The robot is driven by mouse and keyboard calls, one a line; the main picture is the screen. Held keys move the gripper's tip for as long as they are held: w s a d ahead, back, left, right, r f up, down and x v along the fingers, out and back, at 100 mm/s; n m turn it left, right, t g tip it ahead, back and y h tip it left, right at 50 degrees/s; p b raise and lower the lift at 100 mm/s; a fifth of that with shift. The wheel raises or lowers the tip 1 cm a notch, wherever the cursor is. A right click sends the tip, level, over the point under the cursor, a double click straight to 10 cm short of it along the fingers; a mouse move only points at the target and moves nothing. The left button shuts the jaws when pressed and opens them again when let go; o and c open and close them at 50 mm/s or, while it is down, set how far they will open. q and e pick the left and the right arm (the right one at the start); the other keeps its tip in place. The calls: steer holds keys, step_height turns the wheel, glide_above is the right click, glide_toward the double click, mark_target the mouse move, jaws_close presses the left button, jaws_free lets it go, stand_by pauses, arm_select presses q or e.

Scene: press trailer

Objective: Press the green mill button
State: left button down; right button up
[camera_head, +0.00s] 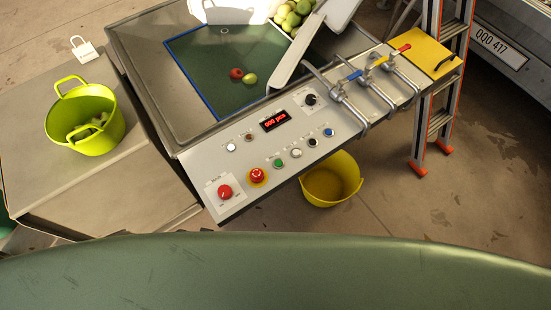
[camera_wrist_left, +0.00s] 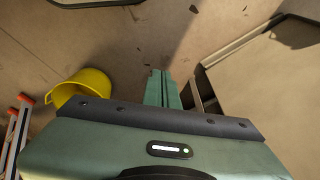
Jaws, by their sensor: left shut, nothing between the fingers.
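The green button (camera_head: 279,162) is on the sloped grey control panel (camera_head: 240,205) in the head view, between a red mushroom button (camera_head: 257,175) and a white button (camera_head: 296,153). Its label is too small to read. My left gripper (camera_wrist_left: 161,75) shows only in the left wrist view. Its fingers are together and empty, over the floor, with no panel button in that view. My right gripper is in neither view.
A yellow bucket (camera_head: 331,182) stands on the floor below the panel. Valves with coloured handles (camera_head: 379,61) are at the panel's right end. A ladder (camera_head: 444,105) stands right. A lime basket (camera_head: 85,128) sits on the left surface.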

mark_target(276, 165)
arm_select(q)
steer(key=w+d+r+t+p, duration=0.1)
steer(key=w+r+p, duration=0.1)
steer(key=r, duration=0.7)
steer(key=w+r+p, duration=0.2)
steer(key=r, duration=0.8)
steer(key=w+d+r+m+h, duration=0.1)
steer(key=w+d+m, duration=0.1)
steer(key=w+d, duration=0.1)
steer(key=w+d+r+m+t+h+p, duration=0.1)
steer(key=w+d+m, duration=0.1)
steer(key=w+d, duration=0.2)
steer(key=w+d+r+m+t+h, duration=0.1)
steer(key=w+d+r+m, duration=0.1)
steer(key=w+d+m, duration=0.1)
steer(key=shift+w+d+p, duration=0.15)
steer(key=shift+d+p, duration=0.2)
steer(key=shift+d, duration=0.1)
steer(key=w+d+r+m+h+p, duration=0.1)
steer(key=w+d+r+m+h, duration=0.2)
steer(key=w+d+m, duration=0.4)
steer(key=r+m, duration=0.1)
steer(key=m, duration=0.1)
steer(key=shift+d+m+t+h+p, duration=0.3)
steer(key=shift+d+t+p, duration=0.05)
steer(key=shift+t, duration=0.05)
